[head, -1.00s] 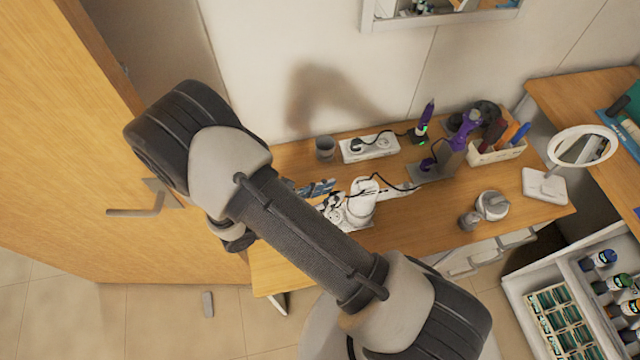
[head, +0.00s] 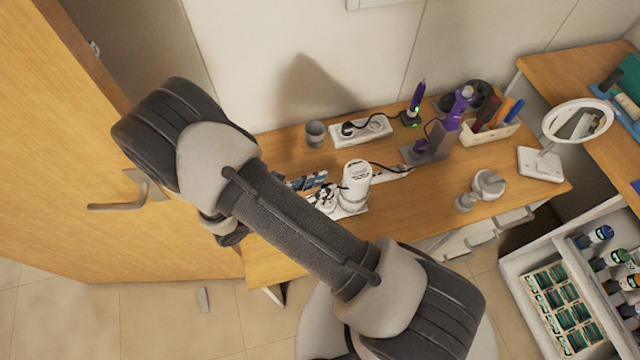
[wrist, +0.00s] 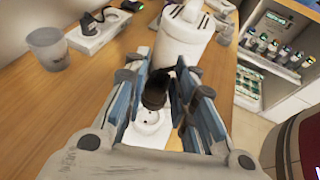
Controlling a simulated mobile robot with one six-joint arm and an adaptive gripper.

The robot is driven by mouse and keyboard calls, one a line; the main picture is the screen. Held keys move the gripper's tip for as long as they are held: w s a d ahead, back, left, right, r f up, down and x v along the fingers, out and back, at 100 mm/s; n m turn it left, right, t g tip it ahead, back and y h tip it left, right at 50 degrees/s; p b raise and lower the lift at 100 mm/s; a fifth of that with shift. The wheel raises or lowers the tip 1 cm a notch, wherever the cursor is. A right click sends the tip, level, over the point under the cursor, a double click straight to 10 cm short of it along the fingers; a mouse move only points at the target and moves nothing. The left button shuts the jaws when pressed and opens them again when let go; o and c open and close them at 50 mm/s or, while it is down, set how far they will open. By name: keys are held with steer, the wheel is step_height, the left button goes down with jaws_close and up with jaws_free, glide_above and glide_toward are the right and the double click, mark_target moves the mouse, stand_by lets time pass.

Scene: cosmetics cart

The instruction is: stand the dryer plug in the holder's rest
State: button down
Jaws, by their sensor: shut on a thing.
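My gripper (wrist: 165,95) is shut on the black dryer plug (wrist: 155,90), which sits between the blue-padded fingers in the wrist view. Under the plug is a white power strip (wrist: 149,122) with a round socket; I cannot tell whether the plug touches it. In the head view my gripper is partly hidden behind my arm, at the table's left-middle. The holder's rest cannot be clearly made out.
The white cylinder stands close beyond the fingers. A grey cup (head: 316,133) and a second power strip (head: 375,128) with a black plug stand at the back. A tool box (head: 488,135) and round mirror (head: 577,120) are right.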

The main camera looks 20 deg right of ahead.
steer(key=shift+f+b, duration=0.55)
steer(key=shift+f, duration=0.45)
steer(key=shift+m+g, duration=0.3)
stand_by(0.9)
steer(key=shift+f+b, duration=1.7)
steer(key=shift+f, duration=0.1)
steer(key=c, duration=1.3)
jaws_free()
steer(key=v, duration=1.2)
